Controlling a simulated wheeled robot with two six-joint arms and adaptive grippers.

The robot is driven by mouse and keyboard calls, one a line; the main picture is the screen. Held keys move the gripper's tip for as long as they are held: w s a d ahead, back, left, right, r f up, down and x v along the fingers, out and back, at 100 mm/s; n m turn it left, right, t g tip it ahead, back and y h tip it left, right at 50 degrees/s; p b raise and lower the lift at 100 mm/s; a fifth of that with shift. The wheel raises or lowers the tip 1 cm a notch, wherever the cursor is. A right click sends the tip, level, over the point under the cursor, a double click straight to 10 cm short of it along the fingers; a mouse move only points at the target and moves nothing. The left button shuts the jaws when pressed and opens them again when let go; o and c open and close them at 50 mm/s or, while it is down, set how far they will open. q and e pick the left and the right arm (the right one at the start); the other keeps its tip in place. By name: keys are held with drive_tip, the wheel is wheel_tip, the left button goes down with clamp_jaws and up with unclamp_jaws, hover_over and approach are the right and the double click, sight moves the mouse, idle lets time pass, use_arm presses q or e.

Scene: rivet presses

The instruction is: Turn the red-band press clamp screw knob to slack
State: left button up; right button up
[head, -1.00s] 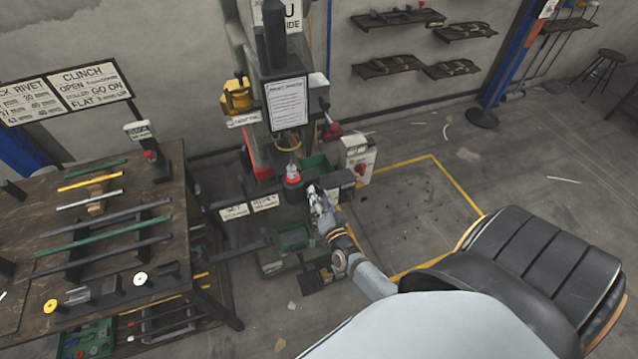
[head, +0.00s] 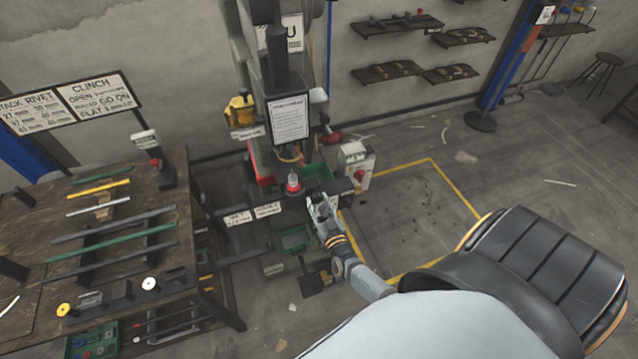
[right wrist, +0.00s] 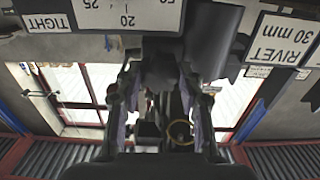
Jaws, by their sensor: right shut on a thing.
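The press (head: 273,120) stands against the back wall, with a red part (head: 262,168) low on its column. My right gripper (head: 320,208) is at the front right of the press, beside its low front arm. In the right wrist view, my right gripper's fingers (right wrist: 160,108) are on either side of a dark knob-like part (right wrist: 160,68), shut on it. A white scale plate (right wrist: 125,14) reading TIGHT, upside down, is just above it. The knob is too small and covered to make out in the head view. My left gripper is not in view.
A wooden bench (head: 150,235) with several rods is at the left. Green bins (head: 295,238) sit low at the press. A grey box with a red knob (head: 356,165) stands right of the press. The yellow-marked floor (head: 405,215) is clear.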

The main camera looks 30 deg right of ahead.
drive_tip(key=shift+f+n, duration=0.1)
drive_tip(key=shift+n, duration=0.2)
idle(0.4)
drive_tip(key=o, duration=1.2)
drive_tip(key=shift+s, duration=0.1)
drive_tip(key=v, duration=1.1)
drive_tip(key=shift+s, duration=0.4)
